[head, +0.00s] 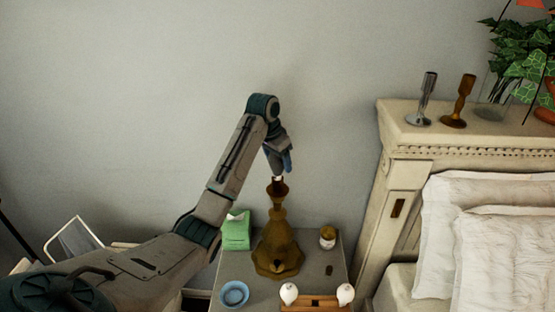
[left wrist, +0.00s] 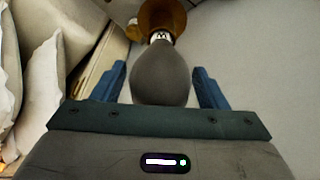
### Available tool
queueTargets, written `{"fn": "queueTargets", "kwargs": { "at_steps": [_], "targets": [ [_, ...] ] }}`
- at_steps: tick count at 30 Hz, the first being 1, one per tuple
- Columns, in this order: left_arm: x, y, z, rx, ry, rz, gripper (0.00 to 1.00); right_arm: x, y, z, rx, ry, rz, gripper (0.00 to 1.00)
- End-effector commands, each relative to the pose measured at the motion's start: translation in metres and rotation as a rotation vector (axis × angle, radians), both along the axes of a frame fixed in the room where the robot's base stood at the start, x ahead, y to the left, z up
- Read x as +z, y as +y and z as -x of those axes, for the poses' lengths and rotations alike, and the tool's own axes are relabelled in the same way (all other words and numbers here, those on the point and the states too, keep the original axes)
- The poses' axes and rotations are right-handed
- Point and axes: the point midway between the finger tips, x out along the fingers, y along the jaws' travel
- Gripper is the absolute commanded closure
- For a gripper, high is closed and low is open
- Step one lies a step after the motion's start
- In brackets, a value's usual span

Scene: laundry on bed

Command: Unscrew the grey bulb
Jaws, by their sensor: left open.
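The grey bulb (left wrist: 160,75) sits in the socket at the top of the brass lamp (left wrist: 178,17) in the left wrist view. In the head view the lamp (head: 278,245) stands upright on the nightstand, and my gripper mostly hides the bulb. My left gripper (head: 281,160) is over the lamp top, pointing down. In the left wrist view its two blue fingers are open, one on each side of the bulb, with a visible gap to it on both sides. My right gripper is not in view.
The nightstand (head: 228,270) also bears a green box (head: 236,232), a blue bowl (head: 234,294), a small jar (head: 327,237) and a wooden holder (head: 318,303) with two white bulbs. The headboard (head: 395,150) rises at the right. The wall behind is bare.

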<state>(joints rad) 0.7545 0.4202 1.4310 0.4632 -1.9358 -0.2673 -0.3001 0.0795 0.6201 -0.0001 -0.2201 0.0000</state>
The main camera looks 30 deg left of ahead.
Motion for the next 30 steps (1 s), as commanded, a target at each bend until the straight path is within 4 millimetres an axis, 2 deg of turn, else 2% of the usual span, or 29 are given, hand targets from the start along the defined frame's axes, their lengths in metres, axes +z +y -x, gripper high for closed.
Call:
{"fn": "queueTargets", "kwargs": {
  "at_steps": [4,10,15,22,30],
  "targets": [
    [0.0004,0.0007,-0.0002,-0.152,0.001,0.000,0.33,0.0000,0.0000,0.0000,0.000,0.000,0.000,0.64],
    [0.0000,0.0008,0.0000,-0.262,0.002,-0.001,0.33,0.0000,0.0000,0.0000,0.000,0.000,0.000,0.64],
    [0.0001,0.0008,-0.0001,-0.438,0.001,0.000,0.33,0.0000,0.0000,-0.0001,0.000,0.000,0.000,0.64],
    [0.0004,0.0006,-0.0001,-0.568,0.001,-0.001,0.33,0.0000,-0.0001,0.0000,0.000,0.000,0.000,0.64],
    [0.0003,0.0004,-0.0001,-0.803,0.000,-0.001,0.33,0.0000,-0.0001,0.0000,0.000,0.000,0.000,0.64]
  ]
}}
